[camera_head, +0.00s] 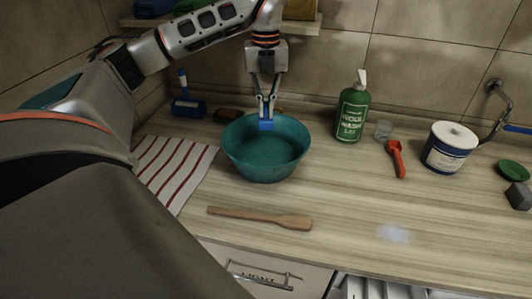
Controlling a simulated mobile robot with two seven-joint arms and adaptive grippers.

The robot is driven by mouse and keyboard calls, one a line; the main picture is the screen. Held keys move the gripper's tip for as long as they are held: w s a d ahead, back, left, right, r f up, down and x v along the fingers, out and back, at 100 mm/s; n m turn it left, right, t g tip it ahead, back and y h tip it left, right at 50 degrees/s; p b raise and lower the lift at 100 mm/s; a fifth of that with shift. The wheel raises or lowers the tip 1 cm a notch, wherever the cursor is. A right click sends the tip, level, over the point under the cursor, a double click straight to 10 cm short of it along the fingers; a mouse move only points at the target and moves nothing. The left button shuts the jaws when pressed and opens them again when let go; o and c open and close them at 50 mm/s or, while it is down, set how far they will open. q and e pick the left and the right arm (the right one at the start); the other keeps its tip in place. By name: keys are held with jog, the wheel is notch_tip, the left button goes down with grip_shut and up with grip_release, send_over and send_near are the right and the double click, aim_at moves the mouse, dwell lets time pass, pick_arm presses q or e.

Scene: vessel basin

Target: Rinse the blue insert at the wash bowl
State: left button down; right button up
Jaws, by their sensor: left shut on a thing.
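The teal wash bowl (266,163) stands on the wooden counter in the head view. My left gripper (267,112) points down over the back part of the bowl. It is shut on the blue insert (266,125), a small bright blue block at its fingertips. The insert is at about the height of the bowl's rim in the picture; I cannot tell whether it touches anything inside. My right gripper is not in view.
A wooden spatula (262,218) lies in front. A striped towel (172,168) lies left. The right front counter is mostly clear.

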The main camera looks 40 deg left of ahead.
aim_at(266, 104)
pick_arm(q)
jog(key=shift+r, duration=0.1)
jog(key=shift+r, duration=1.9)
